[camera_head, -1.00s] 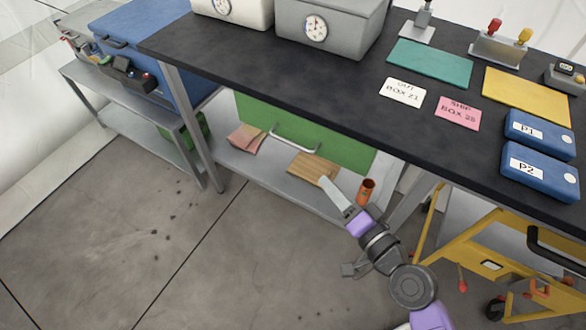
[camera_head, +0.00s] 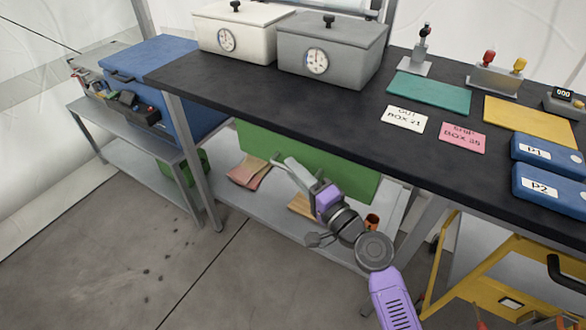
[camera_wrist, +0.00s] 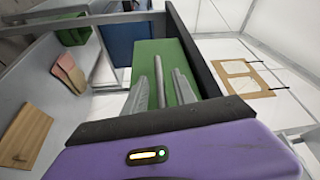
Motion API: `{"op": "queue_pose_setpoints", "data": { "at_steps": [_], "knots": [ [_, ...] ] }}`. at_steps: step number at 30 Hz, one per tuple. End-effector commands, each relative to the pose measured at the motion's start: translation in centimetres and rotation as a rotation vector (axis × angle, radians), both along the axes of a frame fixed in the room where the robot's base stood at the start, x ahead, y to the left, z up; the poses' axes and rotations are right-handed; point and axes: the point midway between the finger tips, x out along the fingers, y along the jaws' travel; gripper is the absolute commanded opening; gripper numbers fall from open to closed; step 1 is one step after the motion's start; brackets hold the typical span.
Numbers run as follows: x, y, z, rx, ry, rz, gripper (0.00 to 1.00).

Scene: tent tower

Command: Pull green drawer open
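The green drawer (camera_head: 345,176) hangs under the dark-topped table, and its green front (camera_wrist: 145,50) also shows in the wrist view. My gripper (camera_head: 287,165) reaches up to the drawer front and hides most of its metal handle. In the wrist view the grey handle bar (camera_wrist: 160,88) runs between the two fingers of my gripper (camera_wrist: 166,75). The fingers are apart, with a gap on each side of the bar. The drawer appears closed.
The lower shelf holds pink packets (camera_head: 248,172), a wooden board (camera_head: 301,206) and an orange cup (camera_head: 371,221) beside my arm. The dark tabletop (camera_head: 240,90) overhangs the drawer. A yellow cart (camera_head: 470,265) stands at right. The floor (camera_head: 130,270) at left is clear.

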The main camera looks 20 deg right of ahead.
Motion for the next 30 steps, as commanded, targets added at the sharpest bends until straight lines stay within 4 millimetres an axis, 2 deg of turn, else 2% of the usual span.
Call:
{"op": "queue_pose_setpoints", "data": {
  "at_steps": [4, 12, 17, 18, 30],
  "knots": [
    [0.94, 0.25, 0.06, -0.001, 0.001, 0.0, 0.33],
    [1.07, 0.29, 0.07, -0.001, 0.0, 0.0, 0.33],
    [1.05, 0.29, 0.06, -0.001, 0.0, 0.0, 0.03],
    [1.05, 0.28, 0.07, -0.001, 0.0, 0.0, 0.0],
    [1.04, 0.27, 0.03, -0.001, 0.001, 0.0, 0.0]
  ]
}}
